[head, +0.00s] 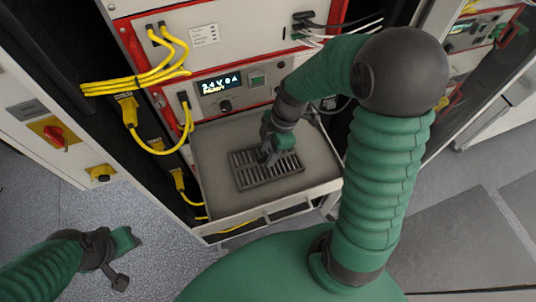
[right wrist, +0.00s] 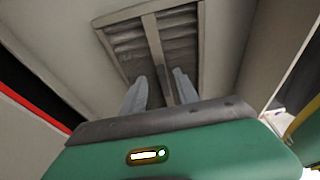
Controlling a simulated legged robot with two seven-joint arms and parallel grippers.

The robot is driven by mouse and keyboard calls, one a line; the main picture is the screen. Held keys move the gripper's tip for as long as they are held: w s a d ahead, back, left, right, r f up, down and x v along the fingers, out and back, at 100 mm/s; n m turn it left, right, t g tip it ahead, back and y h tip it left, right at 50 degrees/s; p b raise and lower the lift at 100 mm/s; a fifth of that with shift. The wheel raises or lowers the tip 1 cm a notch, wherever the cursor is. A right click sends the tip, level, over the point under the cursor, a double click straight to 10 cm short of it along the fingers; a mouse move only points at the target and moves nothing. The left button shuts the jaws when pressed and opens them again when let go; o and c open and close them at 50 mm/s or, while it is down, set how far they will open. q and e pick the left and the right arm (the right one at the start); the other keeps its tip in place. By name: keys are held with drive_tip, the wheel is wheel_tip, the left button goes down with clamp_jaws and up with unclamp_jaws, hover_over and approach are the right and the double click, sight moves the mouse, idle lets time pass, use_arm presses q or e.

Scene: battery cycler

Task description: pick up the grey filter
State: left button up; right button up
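The grey filter (head: 256,179) is a slatted rectangle lying flat on a grey tray (head: 215,150) in the head view. In the right wrist view the filter (right wrist: 128,42) fills the top middle, with a lighter bar (right wrist: 153,42) along its centre. My right gripper (head: 267,158) points down over the filter's middle. Its two fingers (right wrist: 160,88) are apart, with the central bar between them; I cannot tell whether they touch it. My left gripper (head: 124,260) hangs low at the left over the floor, away from the filter; its opening is unclear.
Behind the tray stands a red-edged rack unit with a lit display (head: 219,84). Yellow cables (head: 150,78) loop at its left, and dark and white cables hang at the upper right. The tray has raised rims. Open floor (head: 30,205) lies at the left.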

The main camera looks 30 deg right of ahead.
drive_tip(key=shift+s+a+r, duration=0.15)
drive_tip(key=shift+s+a, duration=0.1)
drive_tip(key=shift+a, duration=0.3)
drive_tip(key=shift+c, duration=0.5)
drive_tip(key=shift+w+a, duration=0.1)
drive_tip(key=shift+c, duration=1.2)
drive_tip(key=shift+w+d, duration=0.2)
drive_tip(key=shift+d, duration=0.15)
clamp_jaws()
drive_tip(key=shift+d+f, duration=0.2)
drive_tip(key=shift+d, duration=0.4)
use_arm(q)
drive_tip(key=shift+s+a, duration=0.1)
drive_tip(key=shift+s, duration=0.1)
use_arm(e)
drive_tip(key=shift+s, duration=0.15)
